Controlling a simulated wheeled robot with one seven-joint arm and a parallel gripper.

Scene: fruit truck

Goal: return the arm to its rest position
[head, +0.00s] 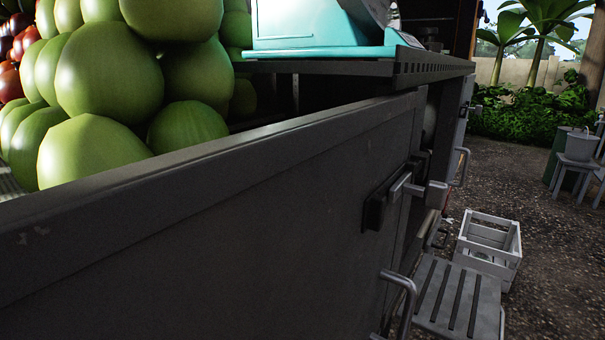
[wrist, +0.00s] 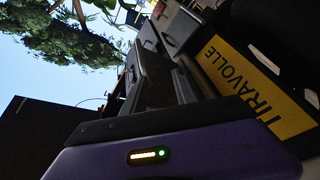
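My gripper (wrist: 153,65) shows only in the wrist view, with its purple body across the bottom and dark grey finger parts pointing up from it. No object can be made out in it. The arm and gripper do not show in the head view.
The truck's dark side wall (head: 210,230) is close in front, with green fruit (head: 110,75) piled behind it. A turquoise scale (head: 310,35) stands on the counter. Handles and a slatted step (head: 455,300) stick out. A white crate (head: 488,245) stands on the ground. A yellow lettered sign (wrist: 255,85) is in the wrist view.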

